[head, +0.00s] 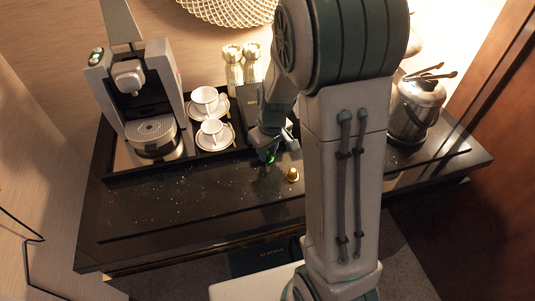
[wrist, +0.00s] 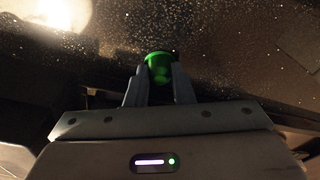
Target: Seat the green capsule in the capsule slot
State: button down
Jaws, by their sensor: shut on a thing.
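The green capsule (wrist: 159,67) is between the fingertips of my gripper (wrist: 160,80) in the wrist view. My gripper (head: 271,158) is shut on it and holds it low over the black counter in the head view, where only a small bit of green (head: 271,157) shows. I cannot tell whether the capsule touches the counter. The coffee machine (head: 145,90) stands at the left on a black tray, with its lever (head: 119,20) raised. The capsule slot itself cannot be made out clearly.
Two white cups on saucers (head: 205,98) (head: 213,130) stand between the machine and my gripper. A gold capsule (head: 292,175) sits on the counter (head: 190,205) right of my gripper. Shakers (head: 233,68) and an ice bucket with tongs (head: 417,105) stand behind. The front left counter is clear.

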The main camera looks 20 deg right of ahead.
jog(key=shift+r, duration=0.15)
jog(key=shift+r, duration=0.25)
notch_tip(320, 180, up, 4)
jog(key=shift+f+b, duration=0.25)
jog(key=shift+b, duration=0.15)
jog(key=s+d+r+b, duration=0.1)
jog(key=s+d+r, duration=0.1)
jog(key=d, duration=0.3)
jog(key=s+d+r+b, duration=0.1)
jog(key=s+d+r, duration=0.1)
jog(key=d+r, duration=0.2)
jog(key=shift+s+d+r, duration=0.25)
jog(key=shift+d+r, duration=0.1)
jog(key=shift+d, duration=0.5)
